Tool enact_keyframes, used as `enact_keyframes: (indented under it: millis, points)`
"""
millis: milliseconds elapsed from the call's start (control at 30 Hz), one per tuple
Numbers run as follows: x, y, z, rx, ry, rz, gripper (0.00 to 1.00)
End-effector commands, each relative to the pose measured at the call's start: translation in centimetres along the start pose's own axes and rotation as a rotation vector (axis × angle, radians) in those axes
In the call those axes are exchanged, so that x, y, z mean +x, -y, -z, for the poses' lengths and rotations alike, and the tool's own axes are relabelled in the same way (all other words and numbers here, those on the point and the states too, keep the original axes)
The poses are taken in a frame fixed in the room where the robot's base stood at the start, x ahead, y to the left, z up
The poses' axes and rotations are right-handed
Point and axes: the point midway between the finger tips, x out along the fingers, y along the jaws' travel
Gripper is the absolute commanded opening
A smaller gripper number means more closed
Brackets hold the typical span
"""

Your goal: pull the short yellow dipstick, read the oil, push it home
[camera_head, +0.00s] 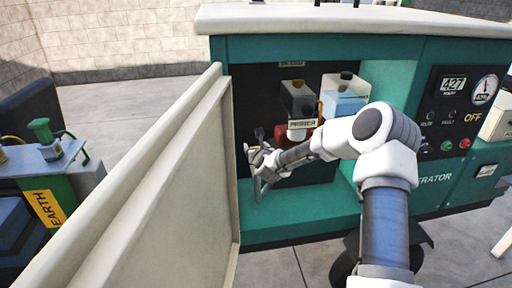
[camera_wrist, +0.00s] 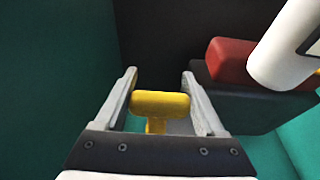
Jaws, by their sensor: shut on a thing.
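The yellow dipstick handle (camera_wrist: 160,103), a short T-shaped grip, sits between the two fingers of my gripper (camera_wrist: 159,76) in the wrist view. My gripper is shut on it. The stem below the handle is mostly hidden by the gripper's body, so I cannot tell whether it is seated or drawn out. No oil mark shows. In the head view my gripper (camera_head: 258,165) is inside the dark open bay of the green generator (camera_head: 300,222), at its lower left. The dipstick cannot be made out there.
A red block (camera_wrist: 228,60) and a white cylinder (camera_wrist: 287,45) stand close to the right of my gripper. The open cream door (camera_head: 150,185) stands left of the bay. The gauge panel (camera_head: 462,105) is farther right.

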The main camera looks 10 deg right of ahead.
Motion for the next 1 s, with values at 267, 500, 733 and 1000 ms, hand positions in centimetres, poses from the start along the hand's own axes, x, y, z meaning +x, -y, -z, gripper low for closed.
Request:
enact_keyframes:
  millis: [267, 500, 733, 1000]
  points:
    - [0.3, 0.0, 0.9, 0.0, 0.0, 0.0, 0.17]
    - [0.5, 0.0, 1.6, 0.001, 0.0, 0.0, 0.17]
    - [0.7, 0.0, 2.1, 0.001, 0.0, 0.0, 0.17]
    - [0.6, 0.0, 2.1, 0.0, 0.0, 0.0, 0.17]
